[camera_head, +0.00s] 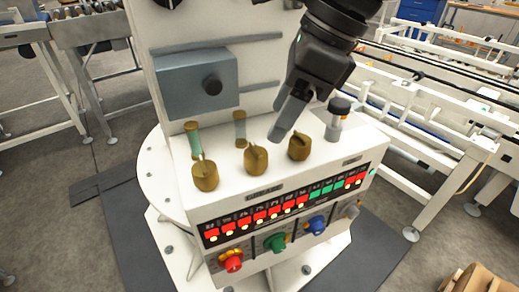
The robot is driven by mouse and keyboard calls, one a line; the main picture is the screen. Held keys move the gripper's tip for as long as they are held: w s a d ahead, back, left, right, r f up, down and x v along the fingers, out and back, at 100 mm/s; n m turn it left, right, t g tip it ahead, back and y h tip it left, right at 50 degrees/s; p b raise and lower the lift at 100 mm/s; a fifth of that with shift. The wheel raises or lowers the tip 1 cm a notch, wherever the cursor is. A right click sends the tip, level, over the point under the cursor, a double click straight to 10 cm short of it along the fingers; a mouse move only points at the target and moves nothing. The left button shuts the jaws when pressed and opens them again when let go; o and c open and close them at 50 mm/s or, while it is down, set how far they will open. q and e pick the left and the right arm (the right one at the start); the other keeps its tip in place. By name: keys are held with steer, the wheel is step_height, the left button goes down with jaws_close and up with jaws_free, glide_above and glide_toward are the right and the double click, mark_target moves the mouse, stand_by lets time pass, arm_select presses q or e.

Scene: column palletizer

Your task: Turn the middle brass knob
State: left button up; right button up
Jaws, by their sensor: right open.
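Three brass knobs stand in a row on the white sloped top of the control console. The middle brass knob (256,158) has a raised grip ridge. The left brass knob (205,175) is to its left and the right brass knob (299,147) to its right. My right gripper (281,130) comes down from the top right, open and empty. Its fingertips are above and behind the gap between the middle and right knobs, seemingly apart from both. One finger mostly hides the other. My left gripper is out of view.
A black-capped post (338,118) is close right of my gripper. Lit indicators (285,206) and coloured knobs (275,242) line the front.

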mark_target(260, 150)
steer(key=b+x, duration=0.1)
steer(key=x, duration=0.7)
steer(key=shift+a, duration=0.1)
steer(key=shift+w+f, duration=0.1)
steer(key=c, duration=1)
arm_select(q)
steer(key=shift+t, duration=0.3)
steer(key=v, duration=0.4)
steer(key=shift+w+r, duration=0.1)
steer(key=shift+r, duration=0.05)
